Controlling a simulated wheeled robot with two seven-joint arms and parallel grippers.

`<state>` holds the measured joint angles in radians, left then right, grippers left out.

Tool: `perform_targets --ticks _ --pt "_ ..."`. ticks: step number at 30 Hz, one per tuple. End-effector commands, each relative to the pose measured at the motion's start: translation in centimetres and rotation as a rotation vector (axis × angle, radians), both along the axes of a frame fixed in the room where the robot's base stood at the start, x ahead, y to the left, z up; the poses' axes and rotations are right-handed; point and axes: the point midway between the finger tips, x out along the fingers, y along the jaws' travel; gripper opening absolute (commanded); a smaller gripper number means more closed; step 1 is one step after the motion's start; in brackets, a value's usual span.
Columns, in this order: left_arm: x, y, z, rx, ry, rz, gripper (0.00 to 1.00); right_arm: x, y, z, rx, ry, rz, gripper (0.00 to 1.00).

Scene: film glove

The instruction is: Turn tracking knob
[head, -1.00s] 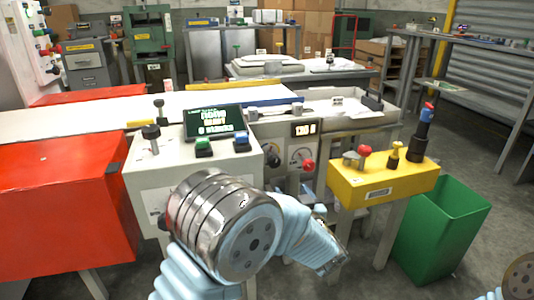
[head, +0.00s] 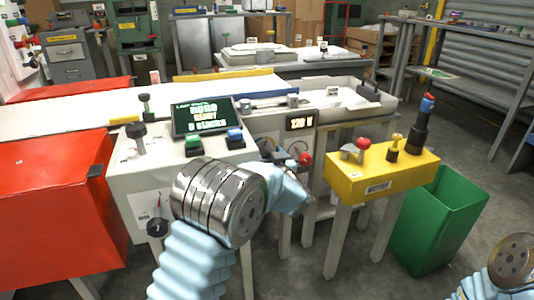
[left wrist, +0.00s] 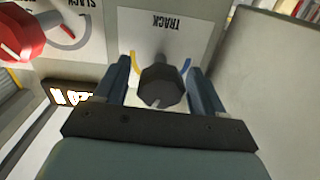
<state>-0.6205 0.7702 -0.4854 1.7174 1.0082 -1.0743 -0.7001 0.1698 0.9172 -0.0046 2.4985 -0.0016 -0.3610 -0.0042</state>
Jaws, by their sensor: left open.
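The tracking knob (left wrist: 162,87) is dark and faceted, under an upside-down TRACK label in the left wrist view. Yellow and blue arc marks flank it. My left gripper (left wrist: 160,72) is open, with one finger on each side of the knob. Gaps show between the knob and both fingers, so it does not look gripped. In the head view my left gripper (head: 282,168) is at the machine's front panel, and the dark knob (head: 266,144) is partly hidden there. Only part of my right arm shows at the bottom right; its gripper is out of view.
A red knob (left wrist: 20,36) marked SLACK sits beside the tracking knob. A small lit display (head: 299,123) is above it. A control box with green (head: 194,149) and blue buttons stands left. A yellow stand (head: 385,172) and green bin (head: 440,225) are right.

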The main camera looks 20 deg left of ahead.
Motion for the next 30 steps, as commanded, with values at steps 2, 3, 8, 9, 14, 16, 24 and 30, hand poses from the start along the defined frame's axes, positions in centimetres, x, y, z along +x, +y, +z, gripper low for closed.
perform_targets --ticks 2,3,8,9,14,16,24,30 --pt "0.6 0.4 0.0 0.001 -0.001 0.001 0.7 0.0 0.0 0.0 0.0 0.0 0.0 0.43" --pt "0.8 0.5 0.0 0.0 0.0 0.0 0.7 0.0 0.0 0.0 0.0 0.0 0.0 0.43" --pt "1.1 0.7 0.0 0.0 0.0 0.0 0.7 0.0 0.0 0.0 0.0 0.0 0.0 0.43" --pt "1.1 0.7 0.0 0.0 0.0 0.0 0.7 0.0 0.0 0.0 0.0 0.0 0.0 0.43" --pt "1.0 0.7 0.0 0.0 0.0 0.0 0.63 0.0 0.0 0.0 0.0 0.0 0.0 0.43" --pt "1.0 0.7 0.0 0.0 0.0 0.0 0.53 0.0 0.0 0.0 0.0 0.0 0.0 0.43" --pt "1.0 0.7 0.0 0.0 0.0 0.0 0.15 0.0 0.0 0.0 0.0 0.0 0.0 0.43" --pt "1.0 0.7 0.7 0.066 0.047 0.0 0.15 -0.1 0.3 2.3 0.004 0.002 0.005 0.43"
